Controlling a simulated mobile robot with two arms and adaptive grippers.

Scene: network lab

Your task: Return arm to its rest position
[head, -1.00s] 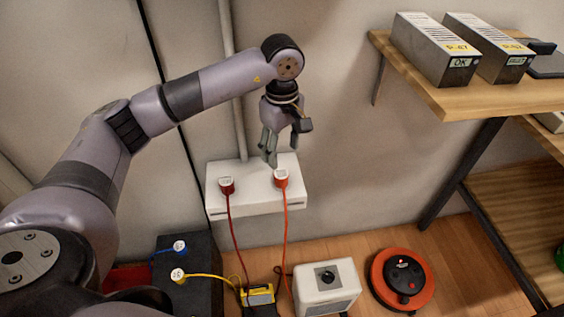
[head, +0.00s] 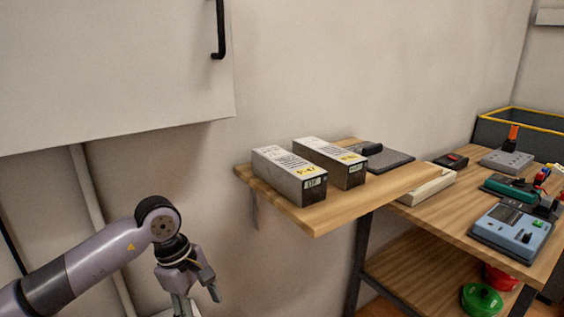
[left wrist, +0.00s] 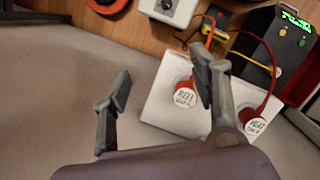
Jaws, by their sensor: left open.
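My left arm comes in from the lower left in the head view, bent at a dark joint with the hand hanging down. My left gripper (head: 197,300) is at the bottom edge there, its fingers apart and empty. In the left wrist view the left gripper (left wrist: 160,88) is open, with nothing between its fingers. One finger overlaps the white wall box (left wrist: 160,108) and partly covers a red plug (left wrist: 186,95) in it. A second red plug (left wrist: 256,124) sits in the same box. My right gripper is not in view.
In the head view a wooden shelf (head: 330,212) with two grey boxes juts out right of the arm. A workbench (head: 455,222) with several devices stands farther right.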

